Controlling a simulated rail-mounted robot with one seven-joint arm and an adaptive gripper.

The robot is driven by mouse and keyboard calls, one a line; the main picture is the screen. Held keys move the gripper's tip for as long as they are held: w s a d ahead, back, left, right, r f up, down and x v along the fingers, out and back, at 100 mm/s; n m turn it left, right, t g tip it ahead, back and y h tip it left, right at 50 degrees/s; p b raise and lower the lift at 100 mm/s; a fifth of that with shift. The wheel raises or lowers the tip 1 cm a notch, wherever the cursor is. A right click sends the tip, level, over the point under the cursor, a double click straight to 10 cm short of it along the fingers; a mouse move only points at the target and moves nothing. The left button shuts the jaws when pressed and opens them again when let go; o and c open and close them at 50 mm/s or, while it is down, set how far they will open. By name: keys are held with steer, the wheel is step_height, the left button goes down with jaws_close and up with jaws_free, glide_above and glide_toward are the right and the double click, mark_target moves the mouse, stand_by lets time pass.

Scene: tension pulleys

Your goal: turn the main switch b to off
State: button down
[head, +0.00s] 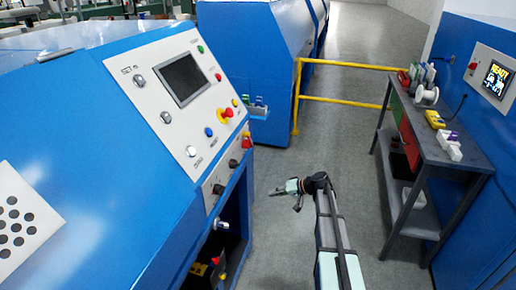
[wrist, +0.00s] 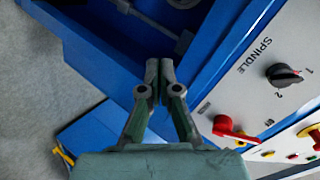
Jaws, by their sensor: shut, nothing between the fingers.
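A red rotary handle (wrist: 224,127) on a yellow plate sits on the machine's pale panel in the wrist view, right of and below my fingertips. Its bar points to the right; it looks like a main switch, but I cannot read its label or tell whether it is b. A red and yellow control (head: 247,140) at the far end of the lower panel strip in the head view seems to be the same one. My gripper (wrist: 159,68) is shut and empty, apart from the handle. In the head view my gripper (head: 286,188) hangs in the aisle, right of the blue machine.
A black SPINDLE selector (wrist: 284,75) is beside the red handle. The sloped control panel (head: 150,95) has a screen and several buttons, including a red emergency stop (head: 226,114). A yellow rail (head: 345,101) and a grey workbench (head: 455,160) bound the aisle. The aisle floor is clear.

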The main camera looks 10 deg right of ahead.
steer(key=w+r+t+y, duration=0.2)
steer(key=w+r+t, duration=0.1)
steer(key=w+r, duration=0.55)
steer(key=m+t+y, duration=0.1)
steer(key=m+t, duration=0.1)
steer(key=t, duration=0.3)
glide_toward(247, 142)
steer(key=d+r, duration=0.5)
steer(key=d+p+x, duration=0.1)
steer(key=p+x, duration=0.2)
steer(key=x, duration=0.7)
steer(key=shift+s+a+f+p, duration=0.95)
steer(key=shift+s+a+p, duration=0.2)
steer(key=shift+s+a, duration=0.1)
steer(key=shift+f+b, duration=0.15)
steer(key=shift+b, duration=0.2)
